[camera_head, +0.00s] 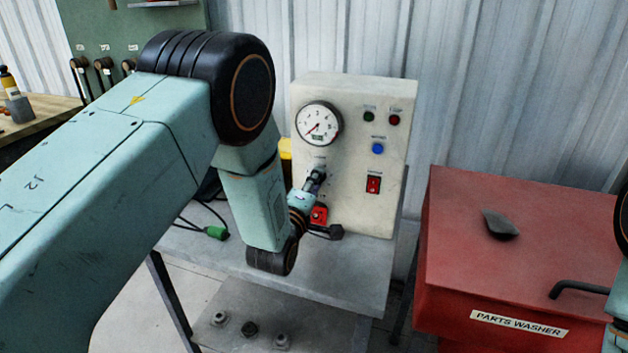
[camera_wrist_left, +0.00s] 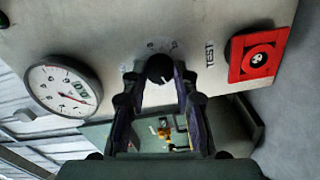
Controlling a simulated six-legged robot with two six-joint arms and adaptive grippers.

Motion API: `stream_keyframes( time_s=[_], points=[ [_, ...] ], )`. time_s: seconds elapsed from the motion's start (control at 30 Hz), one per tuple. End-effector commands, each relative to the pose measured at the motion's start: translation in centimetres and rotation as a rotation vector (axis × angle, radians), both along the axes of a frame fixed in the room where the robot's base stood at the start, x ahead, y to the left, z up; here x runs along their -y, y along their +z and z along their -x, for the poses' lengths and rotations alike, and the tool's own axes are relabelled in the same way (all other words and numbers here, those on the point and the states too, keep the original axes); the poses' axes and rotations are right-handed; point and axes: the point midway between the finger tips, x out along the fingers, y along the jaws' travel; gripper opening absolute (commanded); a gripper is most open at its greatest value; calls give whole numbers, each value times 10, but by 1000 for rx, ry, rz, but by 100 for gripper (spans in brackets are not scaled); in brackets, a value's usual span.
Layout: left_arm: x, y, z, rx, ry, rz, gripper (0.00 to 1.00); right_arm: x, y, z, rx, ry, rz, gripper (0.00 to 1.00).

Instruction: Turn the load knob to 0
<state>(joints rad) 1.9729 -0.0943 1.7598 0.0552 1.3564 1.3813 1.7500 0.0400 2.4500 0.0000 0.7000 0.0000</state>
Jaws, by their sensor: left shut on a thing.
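The load knob (camera_wrist_left: 160,69) is a small black knob on the pale panel of a control box (camera_head: 350,220). In the left wrist view it sits between the two fingertips of my left gripper (camera_wrist_left: 159,80), which is shut on it. The scale marks around the knob are too small to read. My right gripper is not in view; only part of my right arm shows at the right edge.
A round gauge (camera_head: 319,122) sits above the knob. A red parts washer (camera_head: 470,260) stands right of the bench (camera_head: 350,280).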

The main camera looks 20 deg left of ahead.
Motion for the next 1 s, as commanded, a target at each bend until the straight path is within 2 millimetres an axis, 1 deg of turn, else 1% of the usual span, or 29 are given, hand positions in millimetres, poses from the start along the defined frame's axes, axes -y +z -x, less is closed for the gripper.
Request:
stream_keyframes(
  time_s=[0.2,0.5,0.73,1.0],
  points=[
    [2,2,-1,-4,-6,188,0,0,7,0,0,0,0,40],
    [2,3,-1,-10,-7,378,0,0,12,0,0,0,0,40],
    [2,3,-1,-11,-8,455,0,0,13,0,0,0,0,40],
    [2,4,-2,-10,-8,481,0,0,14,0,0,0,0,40]
  ],
)
